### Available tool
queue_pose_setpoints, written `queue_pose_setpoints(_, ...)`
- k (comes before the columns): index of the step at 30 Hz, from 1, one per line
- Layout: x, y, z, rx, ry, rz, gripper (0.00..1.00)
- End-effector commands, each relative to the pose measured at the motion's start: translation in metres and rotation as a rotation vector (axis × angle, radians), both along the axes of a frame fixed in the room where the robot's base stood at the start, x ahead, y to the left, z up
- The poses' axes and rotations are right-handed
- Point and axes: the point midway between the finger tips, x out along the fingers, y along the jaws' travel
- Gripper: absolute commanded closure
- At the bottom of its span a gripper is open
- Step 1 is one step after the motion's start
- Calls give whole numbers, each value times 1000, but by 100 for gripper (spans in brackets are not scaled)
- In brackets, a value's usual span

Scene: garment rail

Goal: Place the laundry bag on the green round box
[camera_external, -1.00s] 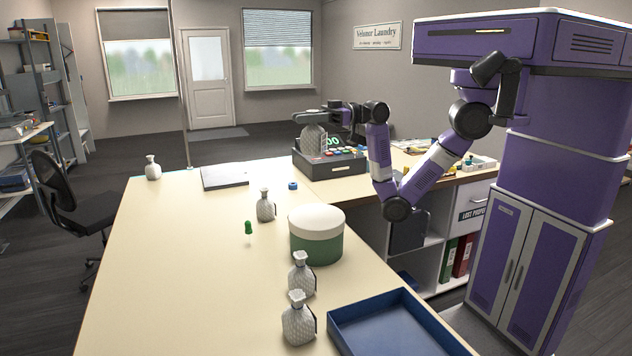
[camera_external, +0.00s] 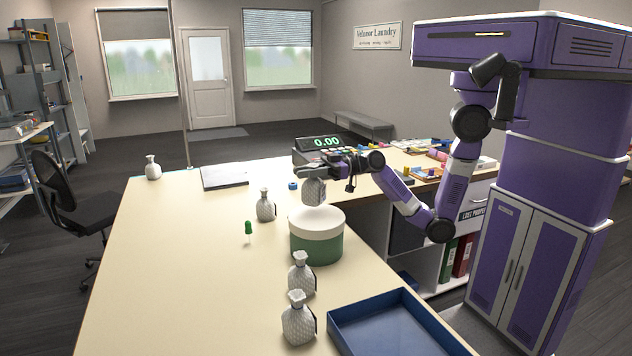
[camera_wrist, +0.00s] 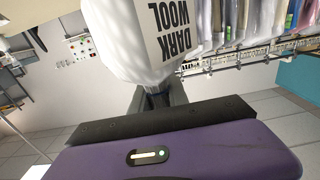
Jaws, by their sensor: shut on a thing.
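My gripper (camera_external: 314,172) is shut on a laundry bag (camera_external: 314,191), a small grey-white patterned sack. The bag hangs over the green round box (camera_external: 317,247), which has a white lid and stands on the counter. In the outside view the bag's bottom is close to the lid; I cannot tell whether they touch. In the wrist view the held bag (camera_wrist: 150,40) is white with a "DARK WOOL" label, its neck between the fingers. The box does not show there.
Similar bags stand on the counter: one (camera_external: 266,205) left of the box and two (camera_external: 301,274) in front of it. A green peg-like item (camera_external: 248,228) stands nearby. A blue tray (camera_external: 388,325) lies at front right, a cash register (camera_external: 318,146) behind.

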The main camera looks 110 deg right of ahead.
Motion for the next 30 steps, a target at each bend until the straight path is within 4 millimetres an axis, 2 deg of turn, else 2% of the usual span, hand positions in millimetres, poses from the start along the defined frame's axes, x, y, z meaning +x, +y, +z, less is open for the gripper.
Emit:
queue_pose_setpoints(3,0,0,-21,5,4,0,100)
queue_pose_setpoints(6,0,0,-29,2,1,-1,100)
queue_pose_setpoints(20,0,0,-36,1,-1,0,100)
queue_pose_setpoints(21,0,0,-35,1,1,0,72)
queue_pose_setpoints(23,0,0,-35,1,1,0,60)
queue_pose_setpoints(30,0,0,-35,1,1,0,58)
